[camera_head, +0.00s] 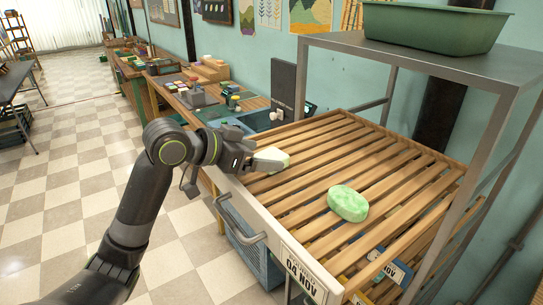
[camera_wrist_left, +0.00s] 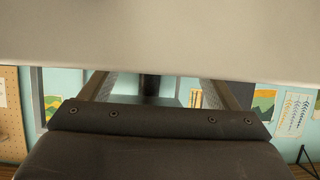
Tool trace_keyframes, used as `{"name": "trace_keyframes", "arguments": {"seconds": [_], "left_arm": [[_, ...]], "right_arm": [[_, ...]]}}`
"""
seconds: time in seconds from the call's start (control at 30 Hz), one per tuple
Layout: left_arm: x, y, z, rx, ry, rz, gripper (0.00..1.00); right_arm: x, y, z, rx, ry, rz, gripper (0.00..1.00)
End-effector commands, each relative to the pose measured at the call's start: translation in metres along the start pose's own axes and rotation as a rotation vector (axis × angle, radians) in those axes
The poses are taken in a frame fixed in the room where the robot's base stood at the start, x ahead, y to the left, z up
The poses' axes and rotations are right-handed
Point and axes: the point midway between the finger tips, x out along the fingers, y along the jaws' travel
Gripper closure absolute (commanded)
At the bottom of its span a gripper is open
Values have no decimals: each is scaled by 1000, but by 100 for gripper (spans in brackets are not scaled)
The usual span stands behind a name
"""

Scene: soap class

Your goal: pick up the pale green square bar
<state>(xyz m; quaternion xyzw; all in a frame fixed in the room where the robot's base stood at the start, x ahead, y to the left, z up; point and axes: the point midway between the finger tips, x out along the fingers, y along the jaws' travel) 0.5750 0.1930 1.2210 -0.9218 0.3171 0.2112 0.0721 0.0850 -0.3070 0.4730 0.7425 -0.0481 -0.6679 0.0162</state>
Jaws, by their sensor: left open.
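A pale green bar (camera_head: 279,156) lies on the slatted rack's left side, with my left gripper (camera_head: 266,161) right at it. The gripper partly covers the bar, so I cannot tell its full shape or whether the fingers touch it. The jaws are open. In the left wrist view, dark gripper parts (camera_wrist_left: 150,120) fill the lower middle. A large plain pale surface (camera_wrist_left: 160,40) covers the top and hides the fingertips; I cannot tell what it is. My right gripper is not in view.
A mottled green oval bar (camera_head: 347,203) lies on the slatted rack (camera_head: 390,175), right of the gripper. A metal frame (camera_head: 480,150) with a green tub (camera_head: 437,30) on top stands over the rack's right side. A cluttered bench (camera_head: 180,85) stands behind. Several slats are bare.

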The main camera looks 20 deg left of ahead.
Motion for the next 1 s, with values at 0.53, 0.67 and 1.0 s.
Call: {"name": "trace_keyframes", "arguments": {"seconds": [0.53, 0.67, 1.0], "left_arm": [[24, 0, 0, 0, 0, -1, 17], [24, 0, 0, 1, 0, -1, 34], [24, 0, 0, 1, 1, -1, 70]], "right_arm": [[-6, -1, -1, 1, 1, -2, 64], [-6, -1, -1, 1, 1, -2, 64], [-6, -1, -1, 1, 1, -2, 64]]}}
